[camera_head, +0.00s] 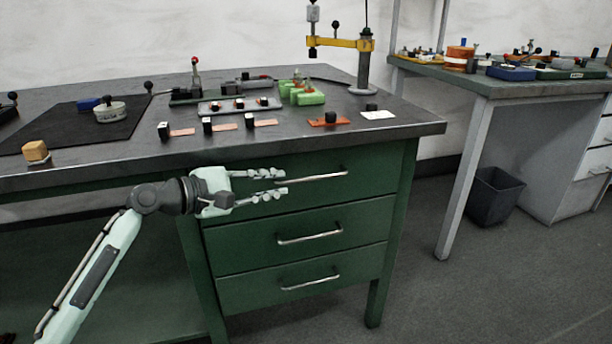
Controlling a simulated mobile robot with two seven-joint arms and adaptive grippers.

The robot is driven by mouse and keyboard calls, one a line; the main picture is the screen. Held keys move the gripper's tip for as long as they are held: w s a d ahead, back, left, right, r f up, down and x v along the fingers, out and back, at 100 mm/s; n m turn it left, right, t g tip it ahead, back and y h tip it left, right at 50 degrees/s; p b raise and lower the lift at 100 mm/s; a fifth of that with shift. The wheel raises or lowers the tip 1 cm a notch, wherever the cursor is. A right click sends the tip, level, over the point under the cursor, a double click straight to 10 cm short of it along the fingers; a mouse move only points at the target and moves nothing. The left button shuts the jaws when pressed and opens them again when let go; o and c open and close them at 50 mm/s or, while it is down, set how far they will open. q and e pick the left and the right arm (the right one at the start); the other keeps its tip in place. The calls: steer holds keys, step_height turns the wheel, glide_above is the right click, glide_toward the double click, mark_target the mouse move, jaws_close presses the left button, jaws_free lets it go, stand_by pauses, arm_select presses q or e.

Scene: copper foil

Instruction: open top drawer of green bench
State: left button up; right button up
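The green bench (410,180) has a dark top and a stack of three green drawers on its right side. The top drawer (350,160) looks closed, its front about level with the drawers below. Its silver bar handle (320,178) runs across the front. My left gripper (283,182) comes in from the left, level with this handle. Its two fingers are apart, one above the other, and their tips are by the handle's left end. I cannot tell whether they touch it. The fingers hide part of the drawer front. My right gripper is not in view.
The middle drawer handle (310,238) and bottom drawer handle (310,283) lie below. Small blocks, green parts (308,96) and a yellow-armed stand (362,60) are on the benchtop. A dark bin (495,196) stands under another bench at right. The floor before the drawers is clear.

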mark_target(300, 180)
arm_select(q)
steer(key=shift+w+d, duration=0.35)
steer(key=shift+d, duration=0.25)
steer(key=x, duration=0.5)
steer(key=shift+x, duration=0.8)
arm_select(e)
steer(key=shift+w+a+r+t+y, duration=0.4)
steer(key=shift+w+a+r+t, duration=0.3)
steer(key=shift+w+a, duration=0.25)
arm_select(q)
jaws_close()
